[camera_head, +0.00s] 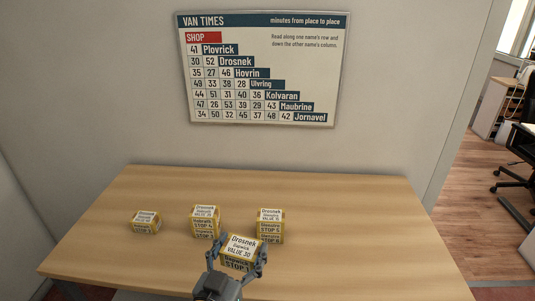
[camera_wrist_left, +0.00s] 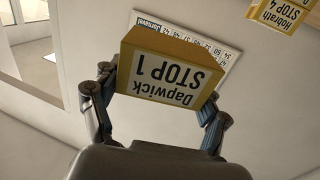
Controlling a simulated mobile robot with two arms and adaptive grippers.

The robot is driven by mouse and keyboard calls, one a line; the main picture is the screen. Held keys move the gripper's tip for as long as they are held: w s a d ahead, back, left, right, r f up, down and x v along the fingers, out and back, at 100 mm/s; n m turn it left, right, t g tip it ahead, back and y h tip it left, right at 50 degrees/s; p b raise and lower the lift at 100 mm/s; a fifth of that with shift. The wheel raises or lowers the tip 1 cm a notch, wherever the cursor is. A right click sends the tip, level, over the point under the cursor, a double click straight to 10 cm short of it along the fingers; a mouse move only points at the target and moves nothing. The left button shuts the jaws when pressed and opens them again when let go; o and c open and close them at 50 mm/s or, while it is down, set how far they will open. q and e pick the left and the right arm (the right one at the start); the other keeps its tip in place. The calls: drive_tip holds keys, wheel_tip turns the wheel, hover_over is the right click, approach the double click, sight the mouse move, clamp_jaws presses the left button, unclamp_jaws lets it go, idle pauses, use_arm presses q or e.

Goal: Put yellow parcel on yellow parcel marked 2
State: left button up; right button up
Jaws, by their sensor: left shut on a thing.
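My left gripper (camera_head: 237,262) is shut on a yellow parcel with white labels (camera_head: 241,250), reading "Drosnek VALUE 30" on top. In the left wrist view the parcel's front (camera_wrist_left: 165,77) reads "Dapwick STOP 1", upside down, between the two fingers. The parcel appears held above the table near its front. A single yellow parcel (camera_head: 145,222) sits on the table at the left, apart from the gripper; its front label is too small to read surely. No number 2 is clearly legible on any parcel. My right gripper is not in view.
A stack of two yellow parcels (camera_head: 205,222) stands mid-table, just behind the held one; its upper parcel (camera_wrist_left: 284,14) reads "Hobrath STOP 4". Another two-parcel stack (camera_head: 269,226) stands right. The wooden table (camera_head: 355,230) is clear at right. A van-times board (camera_head: 262,68) hangs behind.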

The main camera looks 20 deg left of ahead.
use_arm(q)
drive_tip(key=a+r+n+y, duration=0.1)
drive_tip(key=a+r, duration=0.3)
drive_tip(key=a, duration=0.6)
drive_tip(key=w+a+r+n+y, duration=0.1)
drive_tip(key=a+r+y, duration=0.2)
drive_tip(key=a, duration=0.7)
drive_tip(key=shift+w+r+n+g, duration=0.3)
drive_tip(key=shift+r+n, duration=0.1)
drive_tip(key=shift+r, duration=0.1)
